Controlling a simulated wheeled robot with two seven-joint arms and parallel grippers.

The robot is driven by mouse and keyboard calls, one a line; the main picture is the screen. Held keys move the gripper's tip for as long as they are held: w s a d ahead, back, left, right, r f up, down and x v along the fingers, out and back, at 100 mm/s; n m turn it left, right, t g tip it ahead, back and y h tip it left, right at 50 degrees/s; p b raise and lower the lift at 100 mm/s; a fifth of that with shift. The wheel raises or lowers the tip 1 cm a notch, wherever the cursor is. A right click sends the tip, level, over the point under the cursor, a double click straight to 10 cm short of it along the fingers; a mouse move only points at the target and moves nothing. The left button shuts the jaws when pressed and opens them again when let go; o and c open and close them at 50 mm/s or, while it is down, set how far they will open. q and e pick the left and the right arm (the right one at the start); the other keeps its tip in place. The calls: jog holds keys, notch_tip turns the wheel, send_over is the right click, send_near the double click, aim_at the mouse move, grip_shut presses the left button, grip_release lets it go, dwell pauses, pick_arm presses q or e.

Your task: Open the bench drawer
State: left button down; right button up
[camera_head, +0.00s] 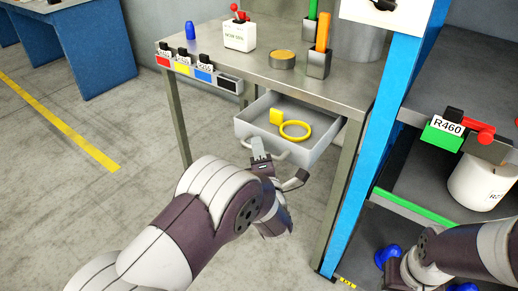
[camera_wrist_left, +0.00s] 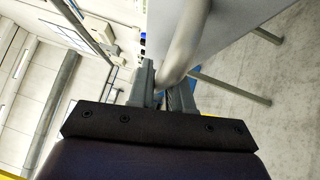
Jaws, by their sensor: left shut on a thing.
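The bench drawer (camera_head: 312,152) is a light grey tray under the metal bench (camera_head: 345,88). It stands pulled out towards me, and I see into it. In the left wrist view the fingers (camera_wrist_left: 164,88) are on either side of the grey handle bar (camera_wrist_left: 183,45).
The bench top holds a white box with a red knob (camera_head: 239,36), a round tin (camera_head: 282,59), and upright tools in holders. A blue shelf post (camera_head: 362,150) stands close right of the drawer. The floor to the left is clear.

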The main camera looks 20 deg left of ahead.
pick_arm(q)
jog(key=c, duration=1.1)
grip_release()
jog(key=shift+c, duration=0.2)
jog(key=v, duration=1.2)
jog(key=shift+s, duration=0.3)
jog(key=shift+d, duration=0.15)
